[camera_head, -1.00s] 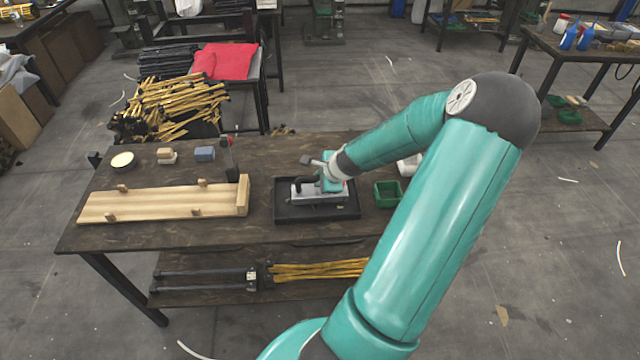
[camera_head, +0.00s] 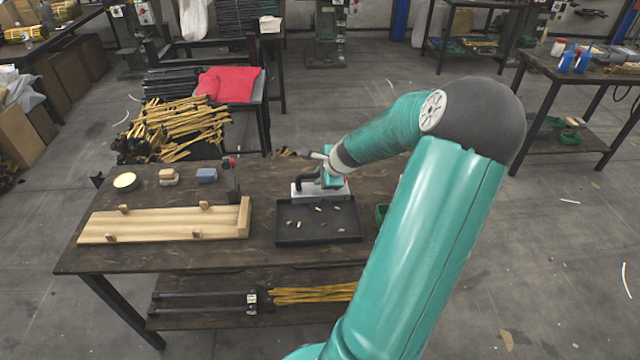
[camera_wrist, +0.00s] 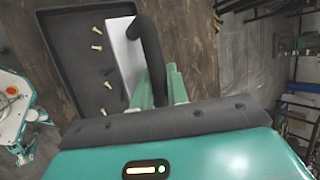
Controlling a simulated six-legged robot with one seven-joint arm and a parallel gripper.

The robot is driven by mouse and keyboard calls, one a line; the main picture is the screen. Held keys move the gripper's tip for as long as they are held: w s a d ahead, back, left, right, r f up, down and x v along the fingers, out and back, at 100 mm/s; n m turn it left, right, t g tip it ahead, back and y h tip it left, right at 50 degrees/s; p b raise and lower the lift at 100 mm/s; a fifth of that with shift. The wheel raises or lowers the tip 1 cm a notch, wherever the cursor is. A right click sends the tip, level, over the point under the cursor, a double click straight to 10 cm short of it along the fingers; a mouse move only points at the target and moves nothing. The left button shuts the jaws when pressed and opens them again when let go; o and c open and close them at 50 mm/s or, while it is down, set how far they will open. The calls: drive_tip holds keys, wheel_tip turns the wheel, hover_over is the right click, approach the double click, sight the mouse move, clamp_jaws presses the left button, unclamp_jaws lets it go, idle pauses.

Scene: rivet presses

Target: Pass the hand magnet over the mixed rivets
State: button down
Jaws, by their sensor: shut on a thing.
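The hand magnet (camera_head: 309,190) is a pale flat block with a dark bent handle. My gripper (camera_head: 328,178) is shut on its handle and holds it at the far edge of the black tray (camera_head: 284,240). In the wrist view the magnet's pale plate (camera_wrist: 126,60) and dark handle (camera_wrist: 150,58) show, with my green fingers (camera_wrist: 166,88) at the handle. Several small rivets (camera_head: 318,209) lie scattered in the tray. Some of these rivets also show in the wrist view (camera_wrist: 97,47). The magnet's underside is hidden.
A green bin (camera_head: 381,213) stands right of the tray, partly behind my arm. A wooden board (camera_head: 160,223) with small blocks lies on the left of the bench (camera_head: 100,262). A dark upright post (camera_head: 232,180) stands between board and magnet.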

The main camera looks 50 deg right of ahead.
sight(316, 192)
drive_tip(key=shift+r, duration=0.85)
drive_tip(key=shift+w+a, duration=0.75)
drive_tip(key=shift+w, duration=0.1)
drive_tip(key=shift+f, duration=4.15)
drive_tip(key=shift+s+a+f, duration=0.1)
drive_tip(key=shift+f, duration=0.15)
drive_tip(key=s+a, duration=0.4)
drive_tip(key=shift+a, duration=0.25)
drive_tip(key=shift+s+a+r, duration=0.15)
drive_tip(key=shift+s+r, duration=0.05)
drive_tip(key=shift+r, duration=0.15)
wheel_tip(316, 192, up, 8)
drive_tip(key=shift+r, duration=0.15)
drive_tip(key=shift+s, duration=0.1)
